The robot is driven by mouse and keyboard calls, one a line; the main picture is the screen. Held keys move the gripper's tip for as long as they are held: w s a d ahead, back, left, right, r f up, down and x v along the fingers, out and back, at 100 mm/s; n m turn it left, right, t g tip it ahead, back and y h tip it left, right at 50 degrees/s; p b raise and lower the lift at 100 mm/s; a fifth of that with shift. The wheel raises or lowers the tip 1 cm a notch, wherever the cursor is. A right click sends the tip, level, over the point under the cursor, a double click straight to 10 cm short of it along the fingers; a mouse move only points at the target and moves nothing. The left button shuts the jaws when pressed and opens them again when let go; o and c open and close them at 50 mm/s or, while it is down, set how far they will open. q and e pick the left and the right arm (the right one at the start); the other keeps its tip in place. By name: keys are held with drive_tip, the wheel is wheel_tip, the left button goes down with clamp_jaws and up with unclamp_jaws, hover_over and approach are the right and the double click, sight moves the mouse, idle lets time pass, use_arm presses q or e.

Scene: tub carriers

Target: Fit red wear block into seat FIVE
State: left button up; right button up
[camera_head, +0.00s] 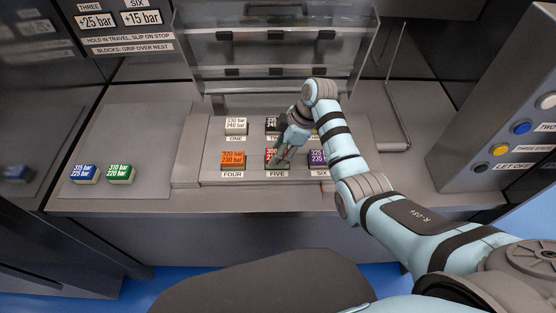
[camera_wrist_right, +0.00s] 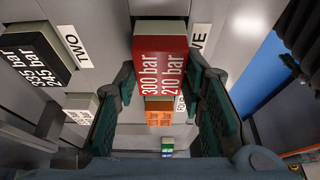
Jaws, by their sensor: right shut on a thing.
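The red wear block (camera_head: 269,155), marked 300 bar and 210 bar in the right wrist view (camera_wrist_right: 160,55), is at seat FIVE, above the FIVE label (camera_head: 277,174). My right gripper (camera_head: 284,158) reaches down over it and is shut on it, with one finger on each side in the right wrist view (camera_wrist_right: 163,108). The arm and fingers hide part of the block in the head view. I cannot tell whether the block is fully down in the seat. My left gripper is not in view.
Neighbouring blocks are orange at FOUR (camera_head: 232,159), purple at SIX (camera_head: 317,158), white at ONE (camera_head: 235,126) and black at TWO (camera_head: 270,125). A blue block (camera_head: 84,174) and green block (camera_head: 119,174) lie on the left ledge. A clear cover (camera_head: 275,52) stands raised behind.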

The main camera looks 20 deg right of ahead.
drive_tip(key=shift+f, duration=0.75)
drive_tip(key=shift+r, duration=0.35)
drive_tip(key=shift+c, duration=0.6)
drive_tip(key=o, duration=1.3)
drive_tip(key=shift+w+f, duration=0.1)
drive_tip(key=shift+f, duration=0.1)
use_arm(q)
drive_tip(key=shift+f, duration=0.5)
use_arm(e)
drive_tip(key=shift+r, duration=0.1)
drive_tip(key=shift+r+p, duration=0.3)
use_arm(q)
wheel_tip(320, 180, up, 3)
drive_tip(key=p, duration=0.3)
use_arm(e)
drive_tip(key=v, duration=1.1)
drive_tip(key=shift+d+r, duration=0.25)
drive_tip(key=shift+r, duration=0.1)
